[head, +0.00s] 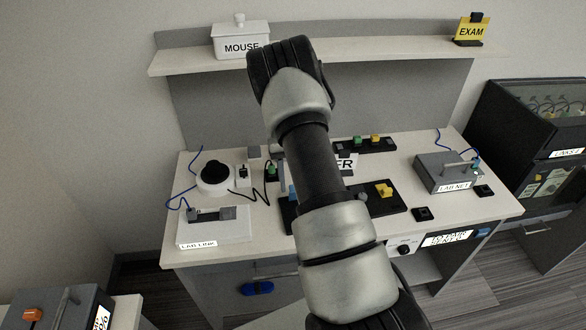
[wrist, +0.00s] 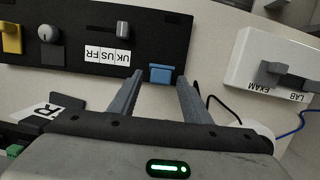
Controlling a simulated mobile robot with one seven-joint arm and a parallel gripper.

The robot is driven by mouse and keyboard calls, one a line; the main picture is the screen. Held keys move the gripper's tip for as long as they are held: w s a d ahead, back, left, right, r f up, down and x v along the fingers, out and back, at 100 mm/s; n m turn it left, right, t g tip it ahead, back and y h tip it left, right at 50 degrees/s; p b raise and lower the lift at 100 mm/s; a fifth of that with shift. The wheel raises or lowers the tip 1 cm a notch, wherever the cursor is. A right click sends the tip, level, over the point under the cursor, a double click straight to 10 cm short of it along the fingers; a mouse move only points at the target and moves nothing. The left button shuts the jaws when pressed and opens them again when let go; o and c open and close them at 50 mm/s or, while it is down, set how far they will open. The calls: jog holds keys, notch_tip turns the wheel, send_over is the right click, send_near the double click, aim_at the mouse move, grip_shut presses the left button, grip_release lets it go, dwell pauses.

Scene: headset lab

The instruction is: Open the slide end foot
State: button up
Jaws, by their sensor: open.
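A black panel (wrist: 70,44) fills the upper left of the wrist view and shows partly behind my arm in the head view (head: 360,207). It carries a blue block (wrist: 162,74) at its edge, a grey slider (wrist: 122,30) by a white UK US FR label (wrist: 107,56), a round grey knob (wrist: 48,34) and a yellow block (wrist: 11,38). My gripper (wrist: 160,80) is open, its two fingertips either side of the blue block; I cannot tell if they touch it. My arm hides the gripper in the head view. No part is marked as the slide end foot.
A white box with a grey bar (wrist: 285,77) stands right of my fingers in the wrist view. In the head view, a white round device (head: 216,182) and cables lie left, a grey LAB NET box (head: 448,172) right. A shelf (head: 370,54) runs behind.

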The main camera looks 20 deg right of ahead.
jog(key=a+v, duration=0.1)
jog(key=v, duration=1.6)
jog(key=shift+d+r, duration=0.15)
jog(key=shift+d, duration=0.35)
jog(key=shift+s, duration=0.1)
jog(key=s+a+r+t, duration=0.2)
jog(key=s+a+r, duration=0.4)
jog(key=r, duration=0.4)
jog(key=s+a+r+t, duration=0.2)
jog(key=s+a+r, duration=0.2)
jog(key=s+r, duration=0.4)
jog(key=s+a+n+t, duration=0.1)
jog(key=s+a+t, duration=0.1)
jog(key=s, duration=0.6)
jog(key=s+a+r+n+t+p, duration=0.1)
jog(key=s+a, duration=0.3)
jog(key=s, duration=0.5)
jog(key=shift+t+h+p, duration=0.3)
jog(key=shift+t, duration=0.4)
